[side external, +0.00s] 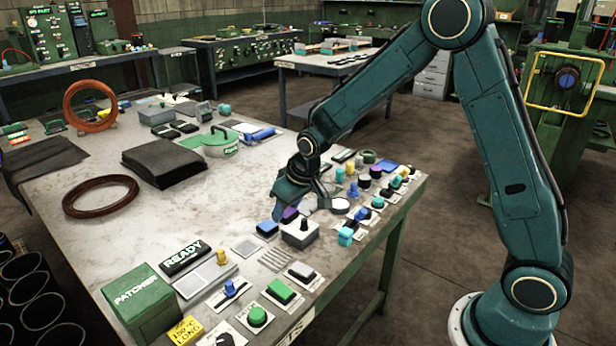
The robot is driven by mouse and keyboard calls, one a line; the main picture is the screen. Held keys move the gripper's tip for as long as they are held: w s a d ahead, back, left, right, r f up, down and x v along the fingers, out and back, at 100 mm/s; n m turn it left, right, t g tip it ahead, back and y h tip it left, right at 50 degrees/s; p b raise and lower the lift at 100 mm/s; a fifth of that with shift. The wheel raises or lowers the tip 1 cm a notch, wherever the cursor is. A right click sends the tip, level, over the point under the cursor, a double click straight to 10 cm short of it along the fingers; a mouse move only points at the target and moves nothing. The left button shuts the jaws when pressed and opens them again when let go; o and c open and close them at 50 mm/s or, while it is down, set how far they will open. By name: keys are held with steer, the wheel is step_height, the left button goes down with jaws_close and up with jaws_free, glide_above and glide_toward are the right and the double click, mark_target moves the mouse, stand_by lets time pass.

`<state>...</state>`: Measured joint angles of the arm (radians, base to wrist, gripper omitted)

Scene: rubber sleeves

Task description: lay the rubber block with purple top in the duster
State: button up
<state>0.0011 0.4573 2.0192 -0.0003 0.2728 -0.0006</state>
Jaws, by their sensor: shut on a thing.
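My gripper (285,213) is low over the front middle of the bench. A small block with a purple top (290,215) shows right at its fingertips, and my gripper is shut on it. The fingers hide part of the block, and I cannot tell whether it touches the bench. A grey box with a black knob (300,235) stands just in front of it, and a blue-topped block (267,227) is to its left. No label marks the duster, and I cannot tell which thing it is.
Many small coloured pieces (375,185) crowd the bench to the right of my gripper. A green lidded pot (220,141), a dark cloth stack (164,160) and a brown ring (101,196) lie further back. The bench (180,235) is clear at left centre.

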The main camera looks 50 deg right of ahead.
steer(key=w+r, duration=0.3)
steer(key=w, duration=0.5)
steer(key=w+r, duration=0.4)
steer(key=w, duration=0.5)
steer(key=shift+w+d+r, duration=0.15)
steer(key=shift+d+r, duration=0.05)
steer(key=shift+d, duration=0.05)
glide_above(243, 228)
steer(key=s, duration=0.1)
steer(key=f, duration=1.5)
steer(key=shift+s+f, duration=0.2)
steer(key=shift+f, duration=0.2)
steer(key=shift+f, duration=2.1)
steer(key=shift+f, duration=0.15)
steer(key=o, duration=1)
